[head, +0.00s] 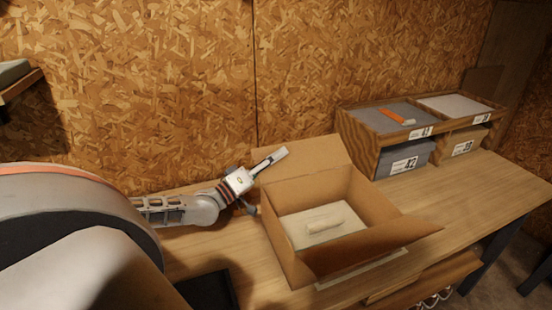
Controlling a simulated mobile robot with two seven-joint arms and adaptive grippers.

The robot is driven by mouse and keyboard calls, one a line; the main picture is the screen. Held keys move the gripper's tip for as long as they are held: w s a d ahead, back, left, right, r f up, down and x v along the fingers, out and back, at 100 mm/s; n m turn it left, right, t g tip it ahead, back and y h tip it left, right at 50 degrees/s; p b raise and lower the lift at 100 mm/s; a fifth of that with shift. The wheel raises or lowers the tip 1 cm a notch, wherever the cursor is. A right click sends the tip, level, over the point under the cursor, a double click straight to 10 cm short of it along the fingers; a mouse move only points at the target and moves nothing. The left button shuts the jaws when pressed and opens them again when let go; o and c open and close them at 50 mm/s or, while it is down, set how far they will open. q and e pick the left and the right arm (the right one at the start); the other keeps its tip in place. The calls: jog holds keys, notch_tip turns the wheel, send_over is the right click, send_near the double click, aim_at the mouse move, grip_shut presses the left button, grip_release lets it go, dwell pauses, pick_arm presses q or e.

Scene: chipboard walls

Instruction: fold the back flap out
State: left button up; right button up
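An open cardboard box (360,249) stands on the wooden workbench. Its back flap (307,155) rises from the back edge and leans outward, away from the opening. My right gripper is out of view.
A wooden rack (361,135) with labelled bins stands behind the box on the right, with an orange-handled item (392,116) on top. The right flap (413,232) sticks outward. A chipboard wall (190,80) closes the back. The bench right of the box is clear.

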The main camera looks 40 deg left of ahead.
pick_arm(q)
grip_shut()
jog(key=shift+s+d+r+m+p, duration=0.15)
jog(key=shift+r+m+p, duration=0.15)
jog(key=shift+m, duration=0.3)
jog(key=shift+f, duration=0.1)
jog(key=shift+o, duration=0.7)
grip_release()
jog(key=v, duration=1.2)
